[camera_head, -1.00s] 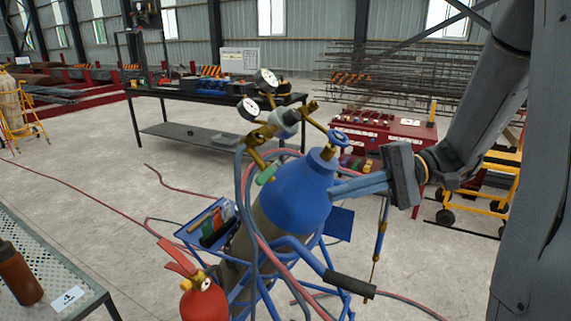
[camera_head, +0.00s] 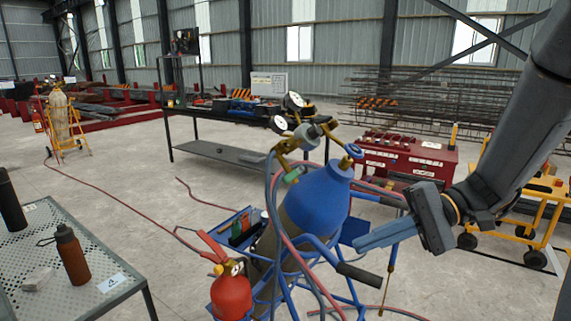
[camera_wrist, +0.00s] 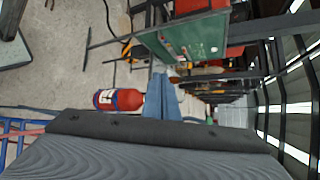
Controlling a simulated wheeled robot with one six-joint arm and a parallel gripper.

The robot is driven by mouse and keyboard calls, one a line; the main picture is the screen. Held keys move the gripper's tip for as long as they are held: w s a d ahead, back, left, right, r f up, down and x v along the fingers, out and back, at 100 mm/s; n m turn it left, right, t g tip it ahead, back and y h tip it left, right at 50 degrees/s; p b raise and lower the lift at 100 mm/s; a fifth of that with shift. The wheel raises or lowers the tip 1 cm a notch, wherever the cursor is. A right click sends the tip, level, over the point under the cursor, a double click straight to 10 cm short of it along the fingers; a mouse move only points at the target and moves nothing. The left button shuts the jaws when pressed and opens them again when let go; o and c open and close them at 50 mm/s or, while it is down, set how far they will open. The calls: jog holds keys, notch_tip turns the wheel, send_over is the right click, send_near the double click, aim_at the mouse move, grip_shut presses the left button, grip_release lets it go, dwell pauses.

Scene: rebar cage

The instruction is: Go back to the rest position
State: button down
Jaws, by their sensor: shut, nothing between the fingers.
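My gripper (camera_head: 362,244) is at the right of the head view, its two blue fingers together, empty, and pointing left and slightly down. I cannot tell the exact gap to the cart. In the wrist view the fingers (camera_wrist: 161,88) show closed at the middle, with a red cylinder (camera_wrist: 128,100) just left of them.
A cart with gauges, hoses and a red fire extinguisher (camera_head: 231,294) stands close ahead. A perforated table (camera_head: 95,262) with bottles is at the left. A red cabinet (camera_head: 405,155) and a black workbench (camera_head: 215,152) stand behind. Open floor lies at mid-left.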

jog(key=s+d+f+n+t+h, duration=0.1)
jog(key=s+f+h, duration=0.1)
jog(key=f+h, duration=0.5)
jog(key=s+d+f+n+t+h, duration=0.1)
jog(key=s+d+f+n+h, duration=0.1)
jog(key=f+h, duration=0.4)
jog(key=shift+s+d+f+h, duration=0.15)
jog(key=shift+s+f+h, duration=0.2)
jog(key=shift+s+h, duration=0.1)
dwell(2.4)
